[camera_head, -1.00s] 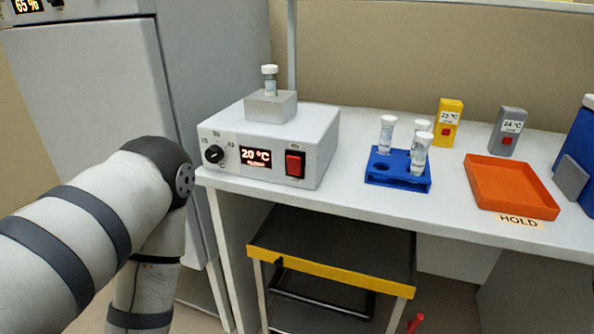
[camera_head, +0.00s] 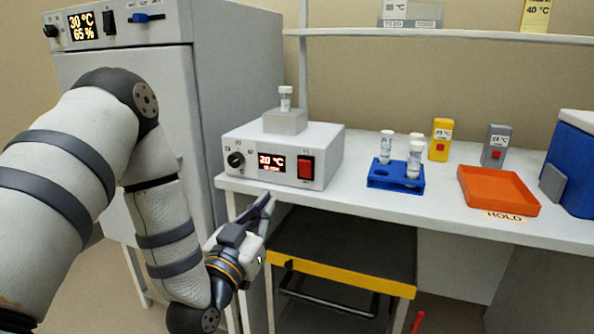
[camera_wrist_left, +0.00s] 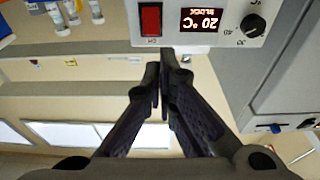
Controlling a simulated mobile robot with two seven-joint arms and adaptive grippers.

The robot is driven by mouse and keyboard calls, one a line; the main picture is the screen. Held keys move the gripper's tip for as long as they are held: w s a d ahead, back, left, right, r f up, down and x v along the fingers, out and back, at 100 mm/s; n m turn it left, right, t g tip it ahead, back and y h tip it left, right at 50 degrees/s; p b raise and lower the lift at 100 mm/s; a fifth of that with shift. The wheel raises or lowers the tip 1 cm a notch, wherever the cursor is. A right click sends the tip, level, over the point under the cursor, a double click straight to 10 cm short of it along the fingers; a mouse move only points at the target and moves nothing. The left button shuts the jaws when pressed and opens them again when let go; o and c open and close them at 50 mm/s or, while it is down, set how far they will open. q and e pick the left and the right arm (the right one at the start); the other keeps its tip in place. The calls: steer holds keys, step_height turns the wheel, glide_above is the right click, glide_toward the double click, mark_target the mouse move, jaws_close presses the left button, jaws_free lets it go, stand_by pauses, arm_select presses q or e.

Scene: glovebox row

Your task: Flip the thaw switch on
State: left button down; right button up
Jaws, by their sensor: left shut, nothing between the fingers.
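The thaw block (camera_head: 283,155) is a white box on the bench with a black knob, a lit display reading 20 °C and a red rocker switch (camera_head: 305,167) at the right of its front. A vial stands in the grey block on top. The switch also shows in the left wrist view (camera_wrist_left: 150,19), where the picture is upside down. My left gripper (camera_head: 268,200) is shut and empty, in front of and below the box, left of the switch and apart from it. In the left wrist view its fingertips (camera_wrist_left: 164,64) are together. My right gripper is not in view.
A blue rack (camera_head: 396,178) with vials, an orange tray (camera_head: 500,190), and yellow (camera_head: 441,140) and grey (camera_head: 496,146) timers stand to the right. A tall grey cabinet (camera_head: 235,80) is at left. A yellow-edged cart (camera_head: 345,275) is under the bench.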

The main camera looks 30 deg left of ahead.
mark_target(298, 161)
arm_select(q)
steer(key=x, duration=1.4)
steer(key=shift+d+b, duration=0.1)
steer(key=shift+b, duration=0.3)
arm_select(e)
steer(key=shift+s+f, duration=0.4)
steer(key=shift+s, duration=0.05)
